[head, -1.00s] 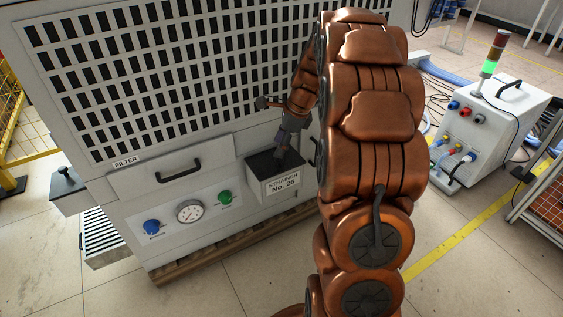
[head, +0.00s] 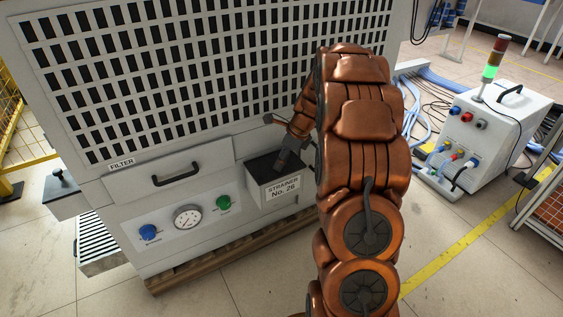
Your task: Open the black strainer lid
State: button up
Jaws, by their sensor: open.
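The strainer is a pale box (head: 281,192) labelled "STRAINER No. 26" on the front right of the large grey-white machine. Its black lid (head: 257,168) lies flat on top and looks closed. My gripper (head: 281,163) is open and points down at the lid, with its fingertips at or just above the lid's middle. The lid's handle is hidden behind my gripper, and I cannot tell whether the fingers touch it. My copper-coloured arm covers the area right of the strainer.
A filter drawer (head: 176,174) with a black handle is left of the strainer. Below are a gauge (head: 187,217), a blue knob (head: 148,232) and a green knob (head: 223,203). A white unit (head: 490,135) with a signal light and cables stands at the right. Floor is open at the front.

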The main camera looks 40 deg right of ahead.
jog(key=shift+w+a+f, duration=0.1)
jog(key=shift+f, duration=0.15)
jog(key=shift+c, duration=0.3)
grip_shut()
